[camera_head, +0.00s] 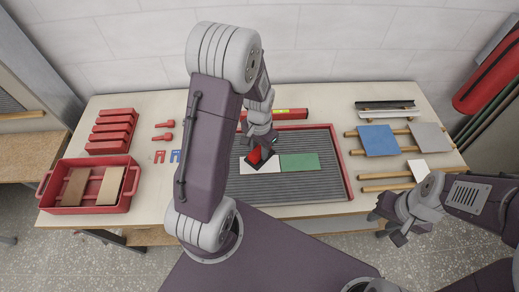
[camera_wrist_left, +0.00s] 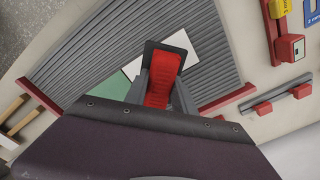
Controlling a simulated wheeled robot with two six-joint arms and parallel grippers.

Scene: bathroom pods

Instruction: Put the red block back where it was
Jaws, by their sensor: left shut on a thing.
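My left gripper (camera_head: 258,153) is shut on a red block (camera_head: 255,158), low over a white tile (camera_head: 268,167) on the grey ribbed mat. In the left wrist view the red block (camera_wrist_left: 163,80) sits between the dark fingers, with parts of the white tile (camera_wrist_left: 180,42) showing on both sides. The fingers and block hide the tile's middle. I cannot tell whether the block touches the tile. A green tile (camera_head: 299,162) lies beside the white one on the right. My right gripper (camera_head: 386,222) is open and empty near the table's front right edge.
The ribbed mat (camera_head: 310,187) lies in a red-edged tray. A red tray (camera_head: 85,209) with brown and white pieces stands at left, below a red rack (camera_head: 111,132). Blue (camera_head: 378,139) and grey (camera_head: 431,136) panels lie on wooden rods at right. The front of the mat is clear.

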